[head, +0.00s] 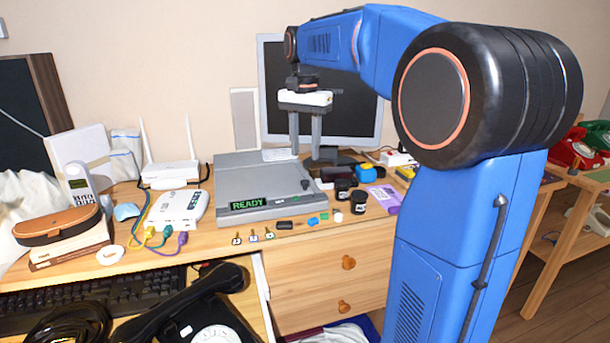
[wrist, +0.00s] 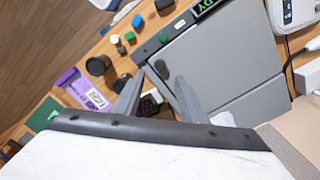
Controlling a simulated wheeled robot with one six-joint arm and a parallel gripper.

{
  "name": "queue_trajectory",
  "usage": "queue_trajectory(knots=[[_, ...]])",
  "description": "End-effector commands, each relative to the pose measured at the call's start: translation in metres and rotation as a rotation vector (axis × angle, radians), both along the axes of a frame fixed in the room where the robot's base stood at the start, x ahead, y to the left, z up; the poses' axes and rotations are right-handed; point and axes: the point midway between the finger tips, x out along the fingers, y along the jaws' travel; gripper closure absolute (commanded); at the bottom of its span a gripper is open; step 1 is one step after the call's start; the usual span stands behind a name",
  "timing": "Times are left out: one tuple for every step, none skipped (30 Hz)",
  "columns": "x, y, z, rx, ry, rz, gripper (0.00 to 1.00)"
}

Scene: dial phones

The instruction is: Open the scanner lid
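The grey scanner (head: 250,172) lies flat on the desk in the head view, with its lid down. Its front shows a green "READY" display (head: 248,203). A small dark knob (head: 305,184) sits near the lid's right side. The wrist view also shows the grey lid (wrist: 225,60), with the dark knob (wrist: 161,67) near its edge. My gripper (head: 305,152) hangs pointing down above the scanner's back right area, fingers apart and empty. In the wrist view my gripper (wrist: 160,82) has its two fingers near the lid's edge by the knob; contact cannot be told.
A monitor (head: 345,110) stands behind the gripper. Black jars (head: 358,202), a purple packet (head: 384,197) and small coloured blocks lie right and front of the scanner. A white router (head: 170,174) and a white box with cables (head: 180,207) are at left. An open drawer with a phone is below.

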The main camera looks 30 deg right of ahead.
Motion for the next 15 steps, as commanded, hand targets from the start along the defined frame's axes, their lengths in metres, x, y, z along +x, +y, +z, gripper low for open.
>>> queue_trajectory(knots=[[-0.001, 0.000, -0.010, 0.001, 0.003, 0.000, 0.62], [0.000, 0.000, -0.015, 0.001, 0.003, 0.000, 0.62], [-0.001, 0.000, -0.022, 0.001, 0.003, 0.000, 0.62], [-0.001, 0.000, -0.027, 0.001, 0.003, 0.000, 0.62], [-0.001, 0.000, -0.032, 0.000, 0.002, 0.000, 0.62], [-0.001, 0.000, -0.040, 0.001, 0.003, 0.000, 0.62], [0.000, 0.000, -0.044, 0.001, 0.003, 0.000, 0.62], [0.000, 0.000, -0.049, 0.000, 0.002, 0.000, 0.62], [-0.001, 0.000, -0.055, 0.001, 0.003, 0.000, 0.62], [-0.001, 0.000, -0.059, 0.000, 0.001, 0.000, 0.62], [0.000, 0.000, -0.063, 0.000, 0.001, 0.000, 0.62], [-0.001, 0.000, -0.068, 0.001, 0.003, 0.000, 0.62], [0.000, 0.000, -0.071, 0.000, 0.001, 0.000, 0.62], [0.000, 0.000, -0.073, 0.000, 0.001, 0.000, 0.62], [0.000, 0.000, -0.076, 0.000, 0.000, 0.000, 0.62]])
